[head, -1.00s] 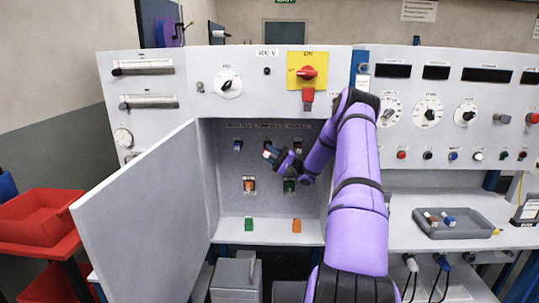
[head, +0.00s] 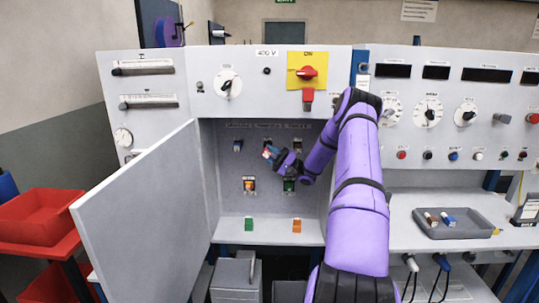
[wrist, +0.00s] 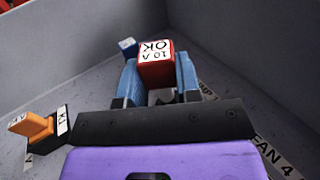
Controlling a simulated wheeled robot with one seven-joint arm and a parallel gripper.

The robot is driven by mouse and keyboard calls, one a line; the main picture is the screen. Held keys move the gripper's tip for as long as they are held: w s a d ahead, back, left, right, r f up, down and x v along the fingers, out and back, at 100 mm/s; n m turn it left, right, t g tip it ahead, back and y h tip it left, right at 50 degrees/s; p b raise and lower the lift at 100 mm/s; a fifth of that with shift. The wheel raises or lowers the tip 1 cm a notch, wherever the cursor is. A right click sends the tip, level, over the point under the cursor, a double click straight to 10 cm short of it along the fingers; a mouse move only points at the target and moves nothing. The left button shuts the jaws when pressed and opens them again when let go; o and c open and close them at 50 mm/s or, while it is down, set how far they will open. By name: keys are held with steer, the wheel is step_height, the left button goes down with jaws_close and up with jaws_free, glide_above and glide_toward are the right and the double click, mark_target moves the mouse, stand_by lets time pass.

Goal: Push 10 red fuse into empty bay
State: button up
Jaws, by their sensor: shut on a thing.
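My gripper (wrist: 160,82) has blue fingers shut on the red fuse (wrist: 155,66), whose white label reads "10 A OK". In the head view my gripper (head: 270,153) is inside the open cabinet, in front of its back panel (head: 222,175). The fuse shows there only as a small red and white patch between the fingers. A blue fuse (head: 238,146) sits in the panel to the left, and an orange fuse (head: 249,185) sits below. A green fuse (head: 289,186) sits below my wrist. I cannot make out the empty bay; my gripper and the fuse cover part of the panel.
The cabinet door (head: 140,215) stands open at the left. A loose green fuse (head: 249,225) and a loose orange one (head: 297,226) lie on the cabinet floor. A grey tray (head: 470,234) with fuses is at the right, and red bins (head: 40,215) are at the far left.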

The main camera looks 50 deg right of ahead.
stand_by(0.3)
steer(key=shift+w+d, duration=0.1)
steer(key=shift+d, duration=0.05)
steer(key=shift+s+a, duration=1.6)
steer(key=shift+a, duration=0.3)
